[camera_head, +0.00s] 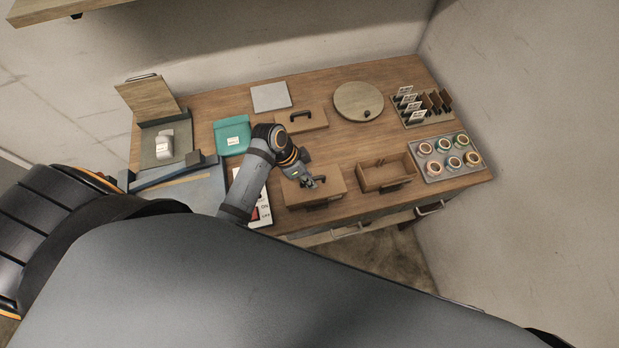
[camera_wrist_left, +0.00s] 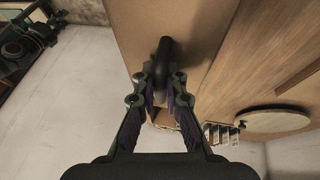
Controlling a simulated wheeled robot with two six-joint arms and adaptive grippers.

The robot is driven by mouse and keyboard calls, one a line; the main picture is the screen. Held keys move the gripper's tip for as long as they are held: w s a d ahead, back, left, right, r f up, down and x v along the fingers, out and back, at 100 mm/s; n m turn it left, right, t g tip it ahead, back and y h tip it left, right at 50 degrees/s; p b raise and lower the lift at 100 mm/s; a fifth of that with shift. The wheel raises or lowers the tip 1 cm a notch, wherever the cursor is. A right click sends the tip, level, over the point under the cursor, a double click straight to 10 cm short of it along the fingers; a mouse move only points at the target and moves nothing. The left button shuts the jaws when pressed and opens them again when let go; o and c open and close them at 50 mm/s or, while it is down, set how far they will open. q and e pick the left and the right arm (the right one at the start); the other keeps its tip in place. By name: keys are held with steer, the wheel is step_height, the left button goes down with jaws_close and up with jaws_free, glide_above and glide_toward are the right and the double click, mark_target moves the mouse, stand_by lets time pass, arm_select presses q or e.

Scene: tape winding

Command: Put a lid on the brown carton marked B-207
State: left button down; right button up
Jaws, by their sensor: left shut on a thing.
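My left gripper (camera_head: 312,183) is shut on the dark handle (camera_wrist_left: 164,58) of a flat brown lid (camera_wrist_left: 130,25). In the head view this lid (camera_head: 296,191) lies on or just over a brown carton (camera_head: 322,203) at the table's front; I cannot tell whether it is fully seated. An open brown carton (camera_head: 371,181) without a lid stands to its right. Another brown lid (camera_head: 289,119) with a dark handle lies farther back. No carton marking is readable, so I cannot tell which is B-207. My right gripper is not in view.
A round wooden board (camera_head: 357,98) lies at the back, with a card rack (camera_head: 424,117) to its right. A tray of tape rolls (camera_head: 433,174) sits at the right edge. A teal pouch (camera_head: 232,135) and a grey plate (camera_head: 271,96) lie left of the rear lid.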

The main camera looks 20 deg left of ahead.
arm_select(q)
steer(key=c, duration=1.3)
jaws_free()
steer(key=shift+c, duration=0.2)
steer(key=v, duration=1.2)
